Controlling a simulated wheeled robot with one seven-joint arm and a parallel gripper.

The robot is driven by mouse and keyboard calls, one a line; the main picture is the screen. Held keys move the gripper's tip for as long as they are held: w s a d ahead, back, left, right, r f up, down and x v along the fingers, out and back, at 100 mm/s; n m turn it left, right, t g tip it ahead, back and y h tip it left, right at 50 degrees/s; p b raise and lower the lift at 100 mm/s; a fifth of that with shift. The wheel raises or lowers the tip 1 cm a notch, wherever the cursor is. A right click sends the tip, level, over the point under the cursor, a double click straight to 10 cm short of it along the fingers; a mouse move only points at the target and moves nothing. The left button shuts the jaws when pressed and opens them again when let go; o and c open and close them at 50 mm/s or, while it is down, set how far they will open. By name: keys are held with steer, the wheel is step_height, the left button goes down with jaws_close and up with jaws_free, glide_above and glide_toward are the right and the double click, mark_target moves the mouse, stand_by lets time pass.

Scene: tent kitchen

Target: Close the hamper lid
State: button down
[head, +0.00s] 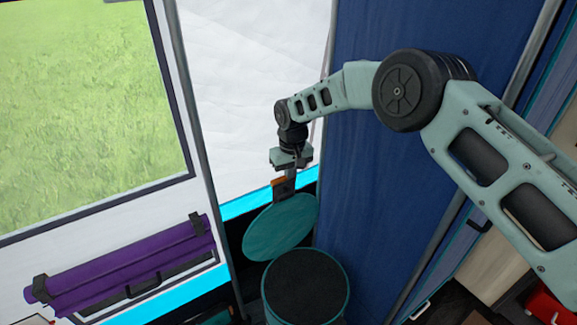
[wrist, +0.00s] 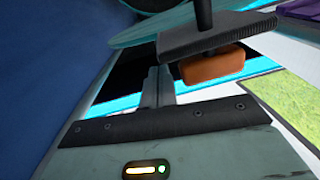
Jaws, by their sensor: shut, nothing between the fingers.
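The hamper (head: 346,292) is a teal cylinder with a dark open mouth, at the lower middle of the head view. Its round teal lid (head: 277,232) stands tilted up at the hamper's far left side, so the hamper is open. A dark piece with an orange block (head: 279,182) shows at the lid's upper edge; the orange block also shows in the wrist view (wrist: 213,66). My gripper (head: 291,178) points down at the lid's upper edge, shut and empty. Its closed fingers show in the wrist view (wrist: 155,86). I cannot tell whether they touch the lid.
A blue fabric wall (head: 370,210) stands close to the right of the hamper. A white tent wall with a window (head: 80,100) and a rolled purple bundle (head: 125,268) are at the left. Cabinets and a red object (head: 548,305) are at the lower right.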

steer(key=shift+s+d+f, duration=0.2)
steer(key=shift+s+d, duration=0.05)
steer(key=shift+s, duration=0.25)
steer(key=shift+s+d+f, duration=0.15)
steer(key=shift+s+d, duration=0.1)
steer(key=shift+s, duration=0.2)
steer(key=shift+s+d, duration=0.1)
